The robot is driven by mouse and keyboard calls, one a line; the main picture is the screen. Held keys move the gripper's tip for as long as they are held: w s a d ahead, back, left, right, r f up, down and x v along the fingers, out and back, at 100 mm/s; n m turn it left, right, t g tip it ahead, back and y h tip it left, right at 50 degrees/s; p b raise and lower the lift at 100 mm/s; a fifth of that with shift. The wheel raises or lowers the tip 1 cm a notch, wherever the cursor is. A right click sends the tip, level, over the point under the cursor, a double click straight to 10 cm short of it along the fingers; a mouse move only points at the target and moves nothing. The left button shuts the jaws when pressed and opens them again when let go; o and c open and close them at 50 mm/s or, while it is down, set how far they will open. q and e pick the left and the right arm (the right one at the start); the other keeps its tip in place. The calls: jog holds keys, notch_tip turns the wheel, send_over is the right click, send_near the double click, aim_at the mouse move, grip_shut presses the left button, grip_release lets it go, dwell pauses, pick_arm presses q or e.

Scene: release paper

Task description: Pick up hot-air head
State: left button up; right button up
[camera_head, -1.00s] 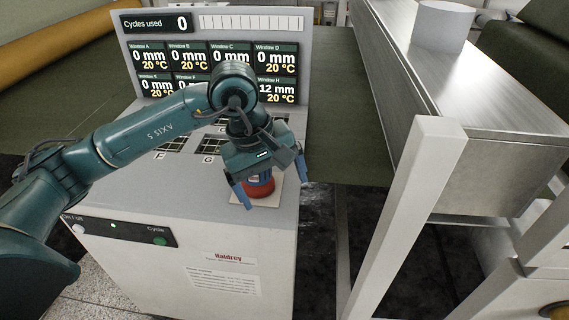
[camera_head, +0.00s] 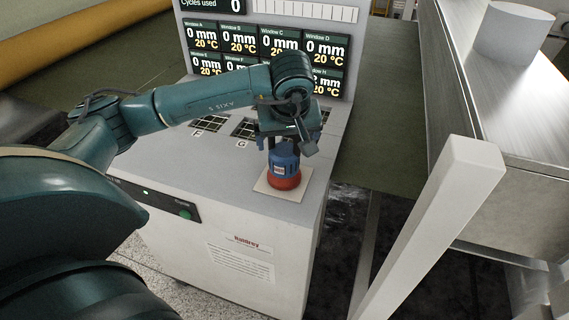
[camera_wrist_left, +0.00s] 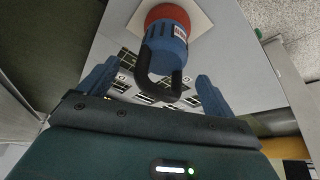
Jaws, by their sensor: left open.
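The hot-air head (camera_head: 284,167) is a blue cylinder with a red base, standing upright on a pale square pad (camera_head: 270,190) at the front right corner of the machine top. The left wrist view shows the head (camera_wrist_left: 166,38) with its black curved handle (camera_wrist_left: 160,88) pointing toward my gripper. My left gripper (camera_head: 287,142) is just above the head in the head view, partly hiding its top. In the left wrist view its two blue fingers (camera_wrist_left: 155,84) are apart, with the handle between them and gaps on both sides. My right gripper is not in view.
The machine top (camera_head: 215,155) has dark gridded windows behind the head. A display panel (camera_head: 262,45) stands at its back. To the right are a pale post (camera_head: 425,230) and a metal bench (camera_head: 505,105) bearing a white cylinder (camera_head: 513,32).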

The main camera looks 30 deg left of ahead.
aim_at(286, 151)
pick_arm(q)
jog(key=shift+s+p+x, duration=0.15)
jog(key=shift+p+x, duration=0.25)
jog(key=shift+x, duration=0.95)
jog(key=shift+s+p+x, duration=0.2)
jog(key=shift+p+x, duration=0.15)
jog(key=shift+x, duration=1)
grip_shut()
jog(key=shift+w+r, duration=0.1)
